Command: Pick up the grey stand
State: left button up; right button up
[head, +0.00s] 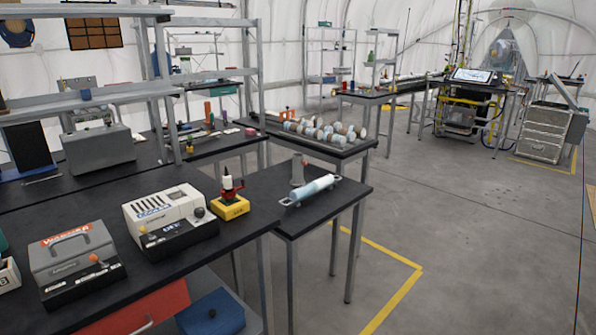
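On the small black table in the middle stands a grey upright piece (298,171), wider at its base. In front of it a low light-grey cradle (286,203) lies with a pale blue and white cylinder (312,188) on it. I cannot tell for sure which of the two is the grey stand. The upright's lower part is partly hidden by the cylinder. Neither of my grippers is in view.
Several jars lie on a rack (300,137) behind. The floor (470,230) at right is clear.

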aim_at(297, 181)
jog(key=i+l+u, duration=0.25)
jog(key=i+l, duration=1.05)
jog(key=i, duration=0.1)
